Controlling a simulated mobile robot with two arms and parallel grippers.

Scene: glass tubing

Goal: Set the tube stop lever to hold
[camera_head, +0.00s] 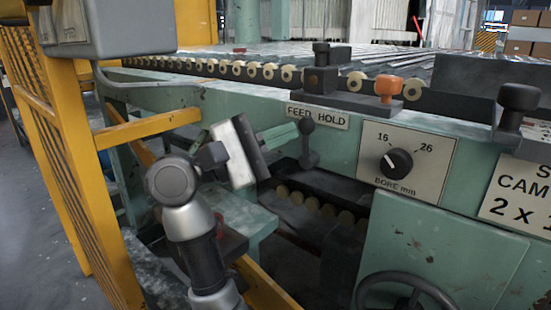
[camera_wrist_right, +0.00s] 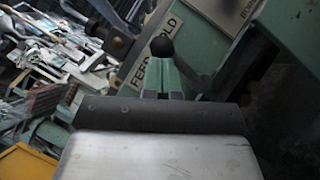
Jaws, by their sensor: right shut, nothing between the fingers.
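The tube stop lever (camera_head: 308,146) is a dark stick with a round black knob on the green machine front. In the right wrist view the black knob (camera_wrist_right: 163,46) shows just beyond the shut fingertips (camera_wrist_right: 162,66). My left gripper is not in view.
Right of the lever is a bore dial (camera_head: 397,162) with a black knob. An orange knob (camera_head: 388,88) and the roller bed (camera_head: 270,72) lie above. A handwheel (camera_head: 405,285) is at lower right. A yellow guard frame (camera_head: 75,150) stands at left.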

